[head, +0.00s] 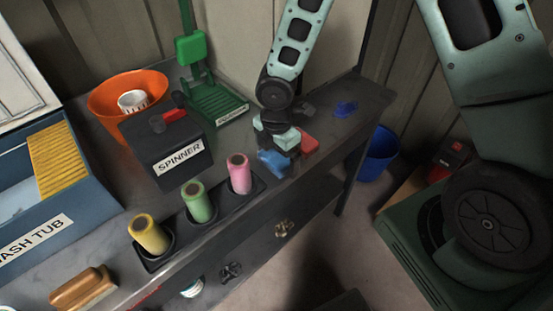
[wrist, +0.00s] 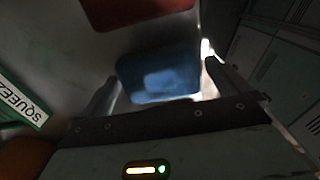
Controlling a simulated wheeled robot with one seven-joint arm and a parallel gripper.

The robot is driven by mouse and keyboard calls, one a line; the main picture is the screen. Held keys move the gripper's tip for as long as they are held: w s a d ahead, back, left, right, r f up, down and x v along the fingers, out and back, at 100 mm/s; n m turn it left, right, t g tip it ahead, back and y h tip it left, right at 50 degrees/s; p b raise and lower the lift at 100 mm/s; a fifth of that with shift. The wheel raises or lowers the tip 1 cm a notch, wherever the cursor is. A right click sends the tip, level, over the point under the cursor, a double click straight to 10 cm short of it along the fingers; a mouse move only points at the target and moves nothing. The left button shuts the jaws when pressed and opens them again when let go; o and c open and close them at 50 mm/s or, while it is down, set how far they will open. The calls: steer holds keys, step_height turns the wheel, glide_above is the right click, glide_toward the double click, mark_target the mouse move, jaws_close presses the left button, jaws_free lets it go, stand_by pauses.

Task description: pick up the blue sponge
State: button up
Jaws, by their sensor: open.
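The blue sponge (head: 274,164) lies on the dark bench near its front edge, just below my gripper (head: 277,140) in the head view. In the wrist view the blue sponge (wrist: 158,75) sits between the two fingers of my gripper (wrist: 160,80), nearer the far ends of the fingers. The fingers are apart, one on each side of it. I cannot tell whether either finger touches the sponge. A red sponge-like block (head: 308,144) lies right beside the blue one; it also shows in the wrist view (wrist: 130,10).
Pink (head: 239,175), green (head: 198,204) and yellow (head: 148,235) rolls stand in a dark holder to the left. A small dark-blue item (head: 346,108) lies to the right. A blue bucket (head: 376,156) stands off the bench.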

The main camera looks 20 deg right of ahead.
mark_target(277, 156)
steer(key=shift+c, duration=0.3)
steer(key=c, duration=0.8)
steer(key=shift+r, duration=0.1)
step_height(277, 156, up, 10)
steer(key=shift+p, duration=0.35)
steer(key=o, duration=0.4)
steer(key=c, duration=0.4)
steer(key=shift+o, duration=0.2)
